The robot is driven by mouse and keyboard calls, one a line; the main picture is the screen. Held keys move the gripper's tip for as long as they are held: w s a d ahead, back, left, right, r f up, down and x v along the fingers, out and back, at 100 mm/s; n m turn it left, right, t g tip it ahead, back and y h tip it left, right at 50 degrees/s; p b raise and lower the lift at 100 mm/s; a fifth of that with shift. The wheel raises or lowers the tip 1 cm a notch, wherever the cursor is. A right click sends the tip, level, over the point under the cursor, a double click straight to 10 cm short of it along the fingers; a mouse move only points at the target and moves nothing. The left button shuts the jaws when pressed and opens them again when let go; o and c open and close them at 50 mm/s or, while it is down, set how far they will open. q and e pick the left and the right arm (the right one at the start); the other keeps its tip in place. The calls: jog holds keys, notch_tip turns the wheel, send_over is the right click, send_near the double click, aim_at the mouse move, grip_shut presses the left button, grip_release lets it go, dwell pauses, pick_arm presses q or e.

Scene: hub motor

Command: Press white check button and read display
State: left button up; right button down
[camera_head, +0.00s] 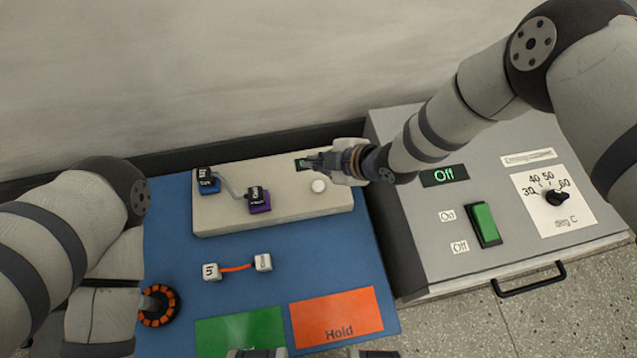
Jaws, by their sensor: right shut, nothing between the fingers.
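The white check button (318,186) is a small round knob on top of the beige box (220,222). A small dark display (301,164) with a bit of green sits just behind it, partly covered by my right gripper, so I cannot read it. My right gripper (311,161) is shut and empty, its tips over the display, behind the button and apart from it in the picture.
A blue mat (170,230) carries the box, a white connector pair (210,271) with an orange lead, an orange-black ring (158,305), a green pad (240,332) and an orange "Hold" pad (337,317). At right, a grey heater unit (415,245) reads "Off".

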aim_at(317, 189)
notch_tip(317, 189, down, 8)
jog(key=b, duration=0.4)
jog(key=shift+f+b, duration=0.25)
jog(key=shift+b, duration=0.15)
pick_arm(q)
jog(key=shift+g, duration=0.6)
jog(key=f, duration=0.1)
jog(key=s+f, duration=0.2)
jog(key=shift+f, duration=0.35)
pick_arm(e)
jog(key=shift+r, duration=0.1)
pick_arm(q)
jog(key=shift+f, duration=0.2)
pick_arm(e)
jog(key=shift+f, duration=0.45)
pick_arm(q)
jog(key=shift+f+b, duration=0.25)
jog(key=shift+b, duration=0.25)
pick_arm(e)
jog(key=shift+f, duration=0.5)
pick_arm(q)
jog(key=shift+r, duration=0.1)
pick_arm(e)
jog(key=shift+r, duration=0.1)
pick_arm(q)
jog(key=shift+r+p, duration=0.45)
jog(key=shift+p, duration=0.2)
pick_arm(e)
jog(key=shift+r, duration=0.85)
jog(key=shift+r, duration=0.1)
